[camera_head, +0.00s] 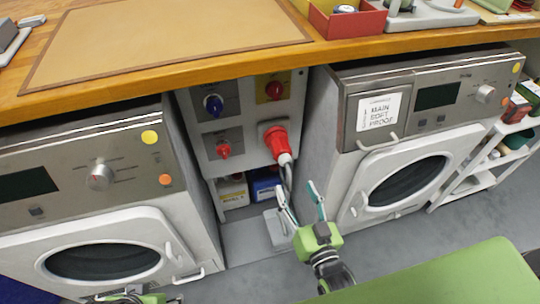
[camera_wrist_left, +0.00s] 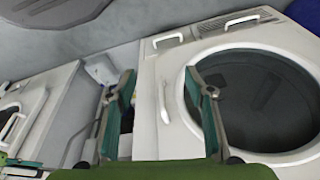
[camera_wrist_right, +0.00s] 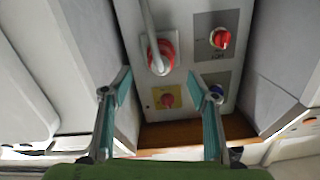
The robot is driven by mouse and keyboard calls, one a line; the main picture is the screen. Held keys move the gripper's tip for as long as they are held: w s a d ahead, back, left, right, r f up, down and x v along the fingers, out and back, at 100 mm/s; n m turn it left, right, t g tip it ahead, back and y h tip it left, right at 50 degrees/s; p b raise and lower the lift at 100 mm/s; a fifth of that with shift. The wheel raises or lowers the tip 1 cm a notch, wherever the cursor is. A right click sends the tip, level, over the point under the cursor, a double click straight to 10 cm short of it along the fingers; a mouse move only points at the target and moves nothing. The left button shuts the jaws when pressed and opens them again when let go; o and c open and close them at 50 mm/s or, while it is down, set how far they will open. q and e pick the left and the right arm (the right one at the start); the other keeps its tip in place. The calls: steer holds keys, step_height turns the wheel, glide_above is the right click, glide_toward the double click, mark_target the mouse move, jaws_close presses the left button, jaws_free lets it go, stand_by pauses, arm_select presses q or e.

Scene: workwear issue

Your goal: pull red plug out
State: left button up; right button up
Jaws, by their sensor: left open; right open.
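The red plug (camera_head: 277,140) sits in a socket on the grey wall panel (camera_head: 240,137) between two washing machines. A grey cable hangs down from it. The plug also shows in the right wrist view (camera_wrist_right: 162,62), above the gap between the fingertips, partly covered by its cable. My right gripper (camera_head: 298,188) is open and empty, below the plug and apart from it, its fingers pointing up towards the panel. My left gripper (camera_wrist_left: 162,80) is open and empty in front of the left washing machine's door; in the head view only bits of it show at the bottom edge.
The left washer (camera_head: 100,200) and right washer (camera_head: 400,150) flank the gap. A wooden counter (camera_head: 190,72) overhangs the panel. Small boxes (camera_head: 233,192) stand below it.

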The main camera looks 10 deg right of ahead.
mark_target(287, 164)
steer(key=w, duration=0.3)
steer(key=w+r+b, duration=0.1)
steer(key=w, duration=0.2)
steer(key=w+b, duration=0.1)
steer(key=w, duration=0.2)
steer(key=shift+w+a+r, duration=0.15)
steer(key=shift+w+r, duration=0.05)
steer(key=shift+w, duration=0.15)
steer(key=w, duration=0.4)
steer(key=shift+a+b, duration=0.1)
steer(key=shift+b, duration=0.2)
arm_select(q)
steer(key=w+t, duration=0.1)
steer(key=w, duration=0.2)
steer(key=w+d+t, duration=0.1)
steer(key=shift+w+d+r+t+h, duration=0.1)
steer(key=shift+w+r+t+h, duration=0.15)
steer(key=shift+w+t+h, duration=0.05)
arm_select(e)
steer(key=shift+w, duration=0.25)
